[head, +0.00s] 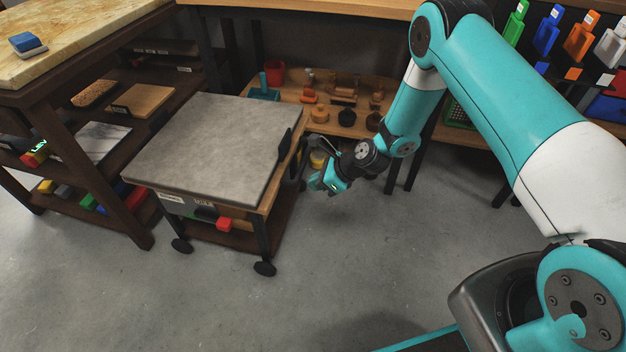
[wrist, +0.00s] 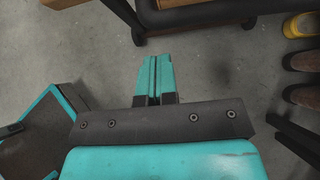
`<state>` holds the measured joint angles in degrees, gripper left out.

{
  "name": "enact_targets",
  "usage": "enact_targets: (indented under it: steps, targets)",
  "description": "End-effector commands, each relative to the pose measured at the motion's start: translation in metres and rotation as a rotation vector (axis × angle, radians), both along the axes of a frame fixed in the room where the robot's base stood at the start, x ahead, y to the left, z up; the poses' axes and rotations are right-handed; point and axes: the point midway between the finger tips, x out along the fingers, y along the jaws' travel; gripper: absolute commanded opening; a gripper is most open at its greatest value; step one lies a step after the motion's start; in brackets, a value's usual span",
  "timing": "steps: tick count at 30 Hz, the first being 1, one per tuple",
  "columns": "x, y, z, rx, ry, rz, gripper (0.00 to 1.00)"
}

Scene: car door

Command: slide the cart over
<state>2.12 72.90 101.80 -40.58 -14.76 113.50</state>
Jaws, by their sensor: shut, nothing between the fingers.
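The cart (head: 205,145) has a flat grey top, a wooden frame, dark legs and black casters, and stands on the floor left of centre in the head view. A black bracket (head: 285,148) is on its right side. My gripper (head: 320,185) is just right of the cart, below the level of its top, and looks apart from it. In the wrist view my gripper's teal fingers (wrist: 158,62) are together with nothing between them, over bare floor. A dark leg and caster (wrist: 138,32), probably the cart's, show just beyond the fingertips.
A dark shelf rack (head: 130,200) stands close to the cart's left. Behind it, a low wooden shelf (head: 300,90) holds pots and small parts under a workbench. Dark bench legs (head: 414,160) stand right of my gripper. The floor (head: 200,305) in front is clear.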

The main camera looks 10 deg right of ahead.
Motion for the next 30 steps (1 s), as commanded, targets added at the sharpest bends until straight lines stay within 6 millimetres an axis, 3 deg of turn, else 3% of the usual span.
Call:
enact_targets:
  steps: [3, 9, 15, 26, 30]
  targets:
    - [-0.009, -0.016, 0.003, 0.002, 0.005, 0.005, 0.0]
    - [-0.025, -0.048, 0.041, 0.002, 0.001, 0.001, 0.0]
    - [-0.037, -0.071, 0.063, 0.0, 0.001, 0.001, 0.0]
    - [-0.042, -0.077, 0.073, -0.003, -0.005, 0.016, 0.0]
    - [-0.04, -0.066, 0.103, -0.052, -0.079, 0.146, 0.0]
